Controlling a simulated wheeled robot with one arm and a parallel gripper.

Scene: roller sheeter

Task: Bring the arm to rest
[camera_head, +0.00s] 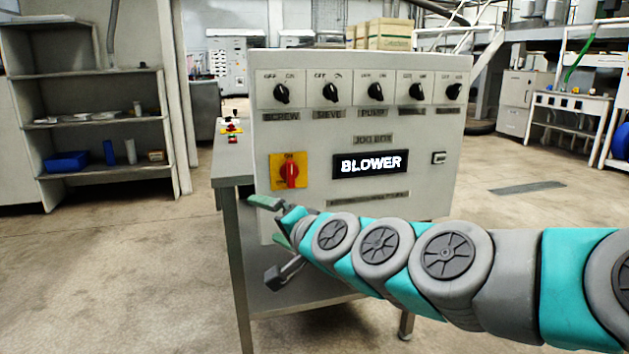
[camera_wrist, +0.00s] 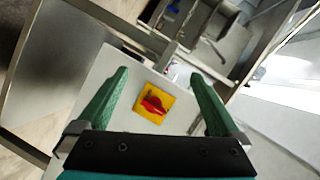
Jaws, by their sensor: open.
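My arm reaches in from the right in the head view, and my gripper (camera_head: 268,222) is in front of the lower left of the grey control panel (camera_head: 400,250). In the wrist view my gripper (camera_wrist: 160,100) has its two green fingers wide apart with nothing between them. The red rotary switch (camera_head: 290,175) on its yellow plate stands just above the gripper in the head view. It also shows between the fingers in the wrist view (camera_wrist: 152,104), apart from them.
The panel has a row of black knobs (camera_head: 331,92) and a display reading BLOWER (camera_head: 370,163). A metal table (camera_head: 228,170) stands at the panel's left. A shelf unit (camera_head: 100,120) is far left. The floor at left is clear.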

